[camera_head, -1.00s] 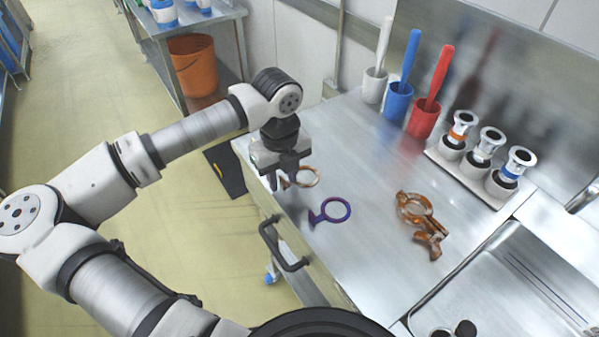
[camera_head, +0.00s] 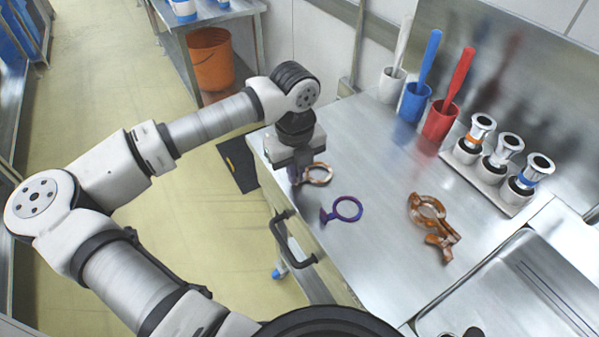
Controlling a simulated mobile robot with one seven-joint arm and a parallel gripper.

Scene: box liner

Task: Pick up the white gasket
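No plainly white gasket shows on the table. A copper-coloured ring with a tab (camera_head: 319,173) lies near the table's left edge, and a purple ring with a tab (camera_head: 347,209) lies nearer to me. My gripper (camera_head: 298,180) points down at the left side of the copper-coloured ring, with its fingers over the tab. The fingers and wrist hide the tab, so I cannot tell whether they are open or closed on it. The ring appears to rest on the table.
An orange-brown clamp (camera_head: 432,222) lies right of the rings. White (camera_head: 391,86), blue (camera_head: 413,103) and red (camera_head: 439,121) cups holding brushes stand at the back. A rack (camera_head: 517,196) holds several silver-topped fittings. A sink (camera_head: 505,290) is at lower right. The metal table between is clear.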

